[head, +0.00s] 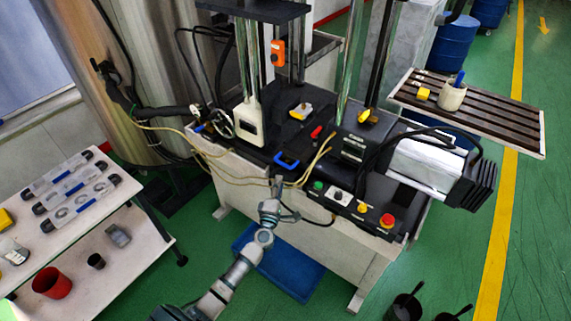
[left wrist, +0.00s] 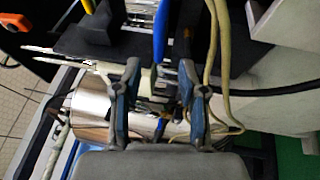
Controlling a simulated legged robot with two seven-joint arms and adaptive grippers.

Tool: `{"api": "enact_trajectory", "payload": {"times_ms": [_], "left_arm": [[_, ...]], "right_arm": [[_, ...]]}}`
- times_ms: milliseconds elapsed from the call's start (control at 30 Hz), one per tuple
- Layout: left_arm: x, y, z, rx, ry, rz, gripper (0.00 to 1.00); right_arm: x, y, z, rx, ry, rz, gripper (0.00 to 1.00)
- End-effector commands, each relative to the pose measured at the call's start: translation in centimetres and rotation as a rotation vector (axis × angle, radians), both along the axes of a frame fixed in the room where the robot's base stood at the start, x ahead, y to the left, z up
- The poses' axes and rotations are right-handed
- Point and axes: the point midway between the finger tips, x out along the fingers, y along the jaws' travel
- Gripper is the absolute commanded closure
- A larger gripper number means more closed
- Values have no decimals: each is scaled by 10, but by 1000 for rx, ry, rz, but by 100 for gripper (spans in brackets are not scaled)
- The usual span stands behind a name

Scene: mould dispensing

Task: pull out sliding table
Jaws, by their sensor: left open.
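The sliding table (head: 284,138) appears to be the dark flat plate in the middle of the machine. A blue handle (head: 287,161) sits at its front edge in the head view. In the left wrist view a blue bar (left wrist: 160,35), which looks like this handle, is ahead of the fingers, between their lines. My left gripper (head: 278,183) is just in front of and below the handle, open and empty. Its two fingers also show spread apart in the left wrist view (left wrist: 159,72). I cannot tell whether they touch the handle. My right gripper is in neither view.
Yellowish cables (head: 240,178) hang across the machine front near my left gripper. A control panel (head: 360,207) with coloured buttons is to its right. A white shelf cart (head: 125,238) stands at the left.

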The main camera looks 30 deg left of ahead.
Motion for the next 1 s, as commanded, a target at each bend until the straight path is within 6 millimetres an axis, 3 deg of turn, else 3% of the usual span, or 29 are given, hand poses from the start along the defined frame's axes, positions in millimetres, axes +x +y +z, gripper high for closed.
{"api": "enact_trajectory", "payload": {"times_ms": [200,400,833,1000], "left_arm": [[48,17,8,1,-2,0,59],[77,26,13,1,-2,1,59],[87,29,17,2,-2,0,59],[87,29,17,2,-2,0,99]], "right_arm": [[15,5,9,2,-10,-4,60],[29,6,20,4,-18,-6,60],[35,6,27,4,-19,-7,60],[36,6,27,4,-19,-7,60]]}}
